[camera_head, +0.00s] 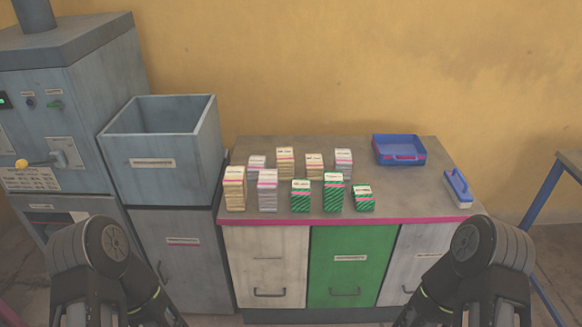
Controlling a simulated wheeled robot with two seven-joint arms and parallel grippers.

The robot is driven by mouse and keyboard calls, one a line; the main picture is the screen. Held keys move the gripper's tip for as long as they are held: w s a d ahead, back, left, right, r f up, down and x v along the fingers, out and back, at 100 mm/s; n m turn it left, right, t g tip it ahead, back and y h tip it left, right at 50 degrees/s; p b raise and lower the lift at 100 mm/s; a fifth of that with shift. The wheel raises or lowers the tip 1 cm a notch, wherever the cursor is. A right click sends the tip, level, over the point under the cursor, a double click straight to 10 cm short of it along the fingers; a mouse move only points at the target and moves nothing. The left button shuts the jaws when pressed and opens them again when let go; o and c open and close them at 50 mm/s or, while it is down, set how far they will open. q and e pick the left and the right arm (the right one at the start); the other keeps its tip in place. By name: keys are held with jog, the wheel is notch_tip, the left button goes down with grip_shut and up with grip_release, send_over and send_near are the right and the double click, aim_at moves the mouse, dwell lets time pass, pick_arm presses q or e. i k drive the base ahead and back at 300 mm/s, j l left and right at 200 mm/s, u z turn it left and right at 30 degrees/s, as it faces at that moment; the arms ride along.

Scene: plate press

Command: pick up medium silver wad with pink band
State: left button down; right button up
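Three silver-grey wads with pink bands stand on the grey counter top. One stands at the front left (267,193), one at the back left (257,164), partly hidden by the front wads, and one at the back right (343,162). The front one looks tallest and the back left one lowest, so the back right one seems to be the medium one; the differing distances make this uncertain. My two black arms show at the bottom left and bottom right, well short of the wads. Neither gripper's fingers are in the picture.
Cream wads (235,190) and green wads (333,195) stand close among the silver ones. A blue tray (399,150) and a blue-handled brush-like tool (458,188) lie at right. A grey open bin (160,145) rises left of the counter (410,195).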

aim_at(343, 161)
jog(key=i+l, duration=0.15)
jog(key=i, duration=0.35)
jog(key=i+l, duration=0.15)
jog(key=i, duration=0.3)
jog(key=i+l, duration=0.15)
jog(key=i, duration=0.35)
jog(key=z, duration=1.7)
jog(key=k+j+u, duration=0.25)
jog(key=i+l+z, duration=0.25)
